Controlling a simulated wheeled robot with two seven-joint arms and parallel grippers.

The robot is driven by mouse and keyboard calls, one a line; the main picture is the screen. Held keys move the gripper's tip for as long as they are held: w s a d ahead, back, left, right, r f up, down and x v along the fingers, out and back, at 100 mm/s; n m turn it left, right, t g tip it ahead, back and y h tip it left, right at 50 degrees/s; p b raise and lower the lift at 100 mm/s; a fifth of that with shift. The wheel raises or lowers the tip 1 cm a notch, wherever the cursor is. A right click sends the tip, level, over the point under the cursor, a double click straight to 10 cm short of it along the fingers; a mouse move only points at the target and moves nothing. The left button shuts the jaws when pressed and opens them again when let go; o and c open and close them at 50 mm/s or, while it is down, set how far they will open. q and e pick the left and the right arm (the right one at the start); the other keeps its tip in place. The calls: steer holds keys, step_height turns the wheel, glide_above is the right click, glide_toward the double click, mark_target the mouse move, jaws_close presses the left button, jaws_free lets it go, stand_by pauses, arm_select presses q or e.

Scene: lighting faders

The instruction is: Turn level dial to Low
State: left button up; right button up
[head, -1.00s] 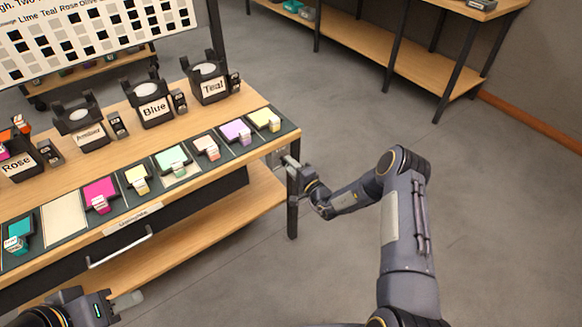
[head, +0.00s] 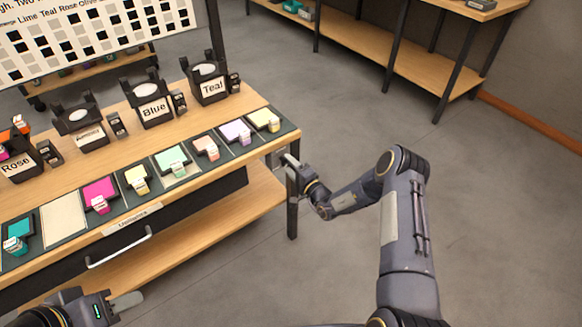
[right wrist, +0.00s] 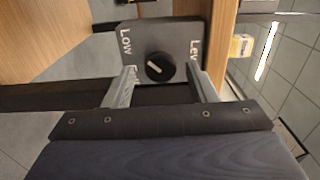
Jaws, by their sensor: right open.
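The level dial shows in the right wrist view as a round black knob (right wrist: 160,67) with a white pointer mark, on a dark grey panel (right wrist: 185,35). The panel reads "Low" on the left and part of "Level" on the right; another word near the left finger is partly hidden. The pointer slants toward the left, the "Low" side of the picture. My right gripper (right wrist: 162,88) is open, with one finger on each side of the knob and gaps visible. In the head view my right gripper (head: 288,162) is at the table's right end. My left gripper (head: 128,303) is at the bottom left, away from the dial.
The wooden table (head: 262,98) carries a row of coloured cards and labelled lamp-like holders, including Blue (head: 148,105) and Teal (head: 208,82). A black table leg (head: 292,205) stands just below my right gripper. The floor to the right is clear.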

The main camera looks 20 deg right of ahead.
steer(key=v, duration=0.7)
steer(key=shift+s, duration=0.35)
steer(key=shift+d, duration=0.1)
